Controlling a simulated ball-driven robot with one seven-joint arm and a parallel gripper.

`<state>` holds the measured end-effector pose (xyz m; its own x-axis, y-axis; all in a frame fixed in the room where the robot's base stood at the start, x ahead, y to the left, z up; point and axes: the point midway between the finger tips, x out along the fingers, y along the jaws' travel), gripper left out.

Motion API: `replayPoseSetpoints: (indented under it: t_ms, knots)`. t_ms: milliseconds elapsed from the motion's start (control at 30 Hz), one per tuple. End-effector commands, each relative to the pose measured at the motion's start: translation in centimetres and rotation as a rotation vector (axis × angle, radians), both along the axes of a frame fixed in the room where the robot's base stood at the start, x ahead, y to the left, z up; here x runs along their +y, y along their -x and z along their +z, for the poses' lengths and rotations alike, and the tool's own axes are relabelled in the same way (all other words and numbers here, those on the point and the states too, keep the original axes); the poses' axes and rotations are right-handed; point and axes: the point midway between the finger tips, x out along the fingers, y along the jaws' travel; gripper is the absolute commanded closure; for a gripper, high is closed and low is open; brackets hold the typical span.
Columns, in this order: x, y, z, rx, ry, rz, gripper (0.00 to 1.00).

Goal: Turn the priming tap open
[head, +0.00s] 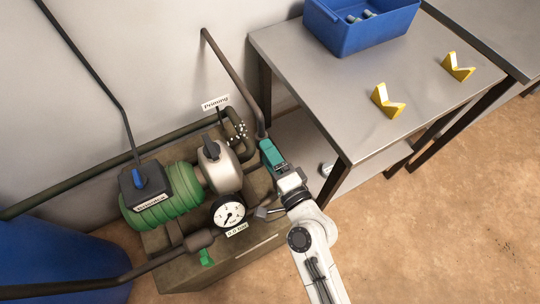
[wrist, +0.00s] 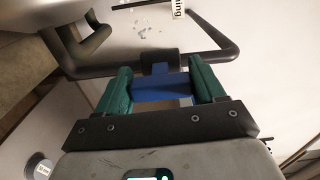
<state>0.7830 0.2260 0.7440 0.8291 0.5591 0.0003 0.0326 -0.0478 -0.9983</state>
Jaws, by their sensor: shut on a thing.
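The priming tap's blue handle (wrist: 162,88) shows in the wrist view, lying between my two green fingers. It sits in front of a dark pipe that runs across the picture. My gripper (wrist: 161,84) is shut on the handle, with a finger at each side. In the head view my gripper (head: 266,148) is at the pipe right of the pump, and it hides the handle there. The "Priming" label (head: 216,102) is on the wall above and left of it. How far the tap is turned cannot be told.
A pump with a green motor (head: 163,197) stands left of my gripper. A pressure gauge (head: 229,213) is in front, above a "0.0 bar" label. White specks (head: 239,131) show by the bent pipe. A metal table (head: 325,100) with a blue bin (head: 350,35) stands at right.

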Motion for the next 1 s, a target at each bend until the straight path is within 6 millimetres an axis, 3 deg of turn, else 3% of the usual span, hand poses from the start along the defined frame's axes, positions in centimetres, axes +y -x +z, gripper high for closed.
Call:
replayPoseSetpoints:
  t_ms: [433, 467, 600, 700, 1000]
  knots:
    - [0.06, 0.09, -0.12, -0.006, 0.014, 0.002, 0.62]
    - [0.06, 0.09, -0.12, -0.006, 0.014, 0.002, 0.3]
    - [0.05, 0.07, -0.1, -0.006, 0.013, 0.002, 0.17]
    - [0.04, 0.05, -0.06, -0.006, 0.011, 0.002, 0.11]
    - [-0.22, 0.48, -0.17, -0.005, 0.01, 0.001, 0.11]
